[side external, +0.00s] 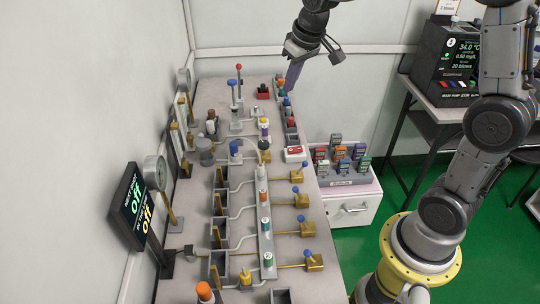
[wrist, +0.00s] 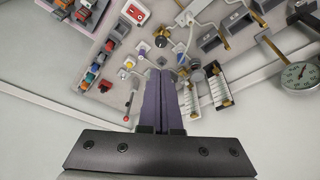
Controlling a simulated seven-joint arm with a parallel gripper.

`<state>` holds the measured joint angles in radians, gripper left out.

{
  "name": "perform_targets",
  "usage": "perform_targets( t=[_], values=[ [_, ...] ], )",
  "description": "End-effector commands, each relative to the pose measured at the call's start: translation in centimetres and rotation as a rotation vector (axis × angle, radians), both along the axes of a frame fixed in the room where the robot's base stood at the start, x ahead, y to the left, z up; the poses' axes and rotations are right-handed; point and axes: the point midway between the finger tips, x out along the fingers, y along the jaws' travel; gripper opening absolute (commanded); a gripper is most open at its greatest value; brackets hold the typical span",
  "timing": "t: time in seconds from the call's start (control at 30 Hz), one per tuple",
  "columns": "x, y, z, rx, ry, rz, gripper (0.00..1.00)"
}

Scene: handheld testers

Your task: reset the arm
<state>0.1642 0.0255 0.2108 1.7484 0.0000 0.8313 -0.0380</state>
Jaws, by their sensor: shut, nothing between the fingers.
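My gripper (side external: 293,76) is above the far right part of the long bench (side external: 288,222), pointing down. In the wrist view its two purple fingers (wrist: 160,75) lie together with no gap, and nothing is held between them. The fingertips are apart from the things on the bench in the wrist view. My arm comes in from the right side of the side view, and its upper part runs out of that picture at the top.
The bench carries brass valves (side external: 303,200), grey bins (side external: 219,263) and a red-topped lever (side external: 238,82). A dark display (side external: 131,208) and gauge (side external: 154,173) stand at left. Handheld testers (side external: 341,154) sit on a white cabinet (side external: 352,207). A black machine (side external: 449,60) stands at back right.

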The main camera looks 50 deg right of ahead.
Motion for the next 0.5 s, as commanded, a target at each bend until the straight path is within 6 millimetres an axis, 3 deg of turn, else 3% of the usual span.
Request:
perform_targets(
  t=[0.03,0.1,0.23,0.37,0.5],
  values=[
    [-1.7,1.0,1.9,-0.005,-0.036,0.016,0.00],
    [-4.1,2.2,3.8,-0.010,-0.075,0.036,0.00],
    [-9.0,4.1,6.3,-0.015,-0.141,0.070,0.00],
    [-14.2,5.6,7.2,-0.016,-0.197,0.102,0.00],
    [-19.5,6.6,6.4,-0.013,-0.237,0.129,0.00]
  ],
)
